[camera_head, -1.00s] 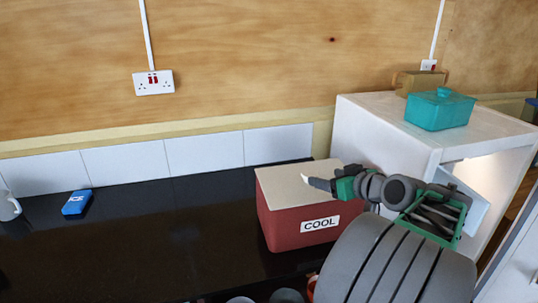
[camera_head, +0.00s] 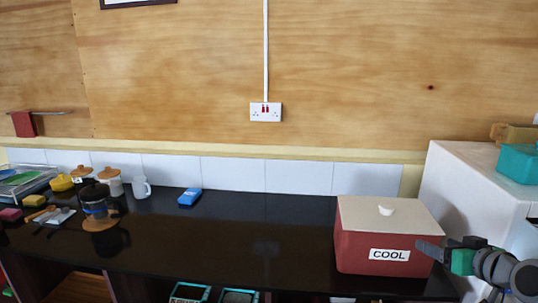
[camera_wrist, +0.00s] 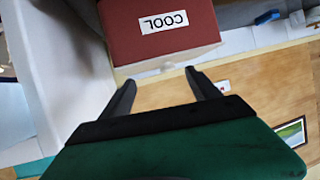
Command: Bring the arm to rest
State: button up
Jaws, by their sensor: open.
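My gripper (camera_head: 432,250) is at the right of the head view, beside the front right corner of the red cool box (camera_head: 375,240). In the wrist view my gripper (camera_wrist: 158,82) shows two dark fingers spread apart with nothing between them. The box, labelled COOL, also shows in the wrist view (camera_wrist: 190,38), beyond the fingertips. Its pale lid (camera_head: 388,214) is on, with a small knob on top. Whether the fingers touch the box cannot be told from the head view.
The box stands on a black counter (camera_head: 270,235). A white cabinet (camera_head: 465,190) with a teal pot (camera_head: 517,163) stands to the right. The counter between ice pack and box is clear.

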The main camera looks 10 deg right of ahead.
jog(key=s+f+m+g, duration=0.75)
jog(key=s+f, duration=0.45)
jog(key=f, duration=0.5)
jog(key=s+a+f+m+g+y, duration=0.1)
jog(key=s+a+f+m+g, duration=0.1)
jog(key=s+a+f+g, duration=0.3)
jog(key=w+a+r+n, duration=0.2)
jog(key=w+a+n, duration=0.1)
jog(key=a, duration=0.7)
jog(key=w+a+r+n+t, duration=0.1)
jog(key=w+a+r+n, duration=0.2)
jog(key=a, duration=0.7)
jog(key=w+a+r+n+t, duration=0.1)
jog(key=a+n, duration=0.4)
jog(key=a, duration=0.5)
jog(key=shift+w+r, duration=0.65)
jog(key=shift+w, duration=0.35)
jog(key=shift+t, duration=0.25)
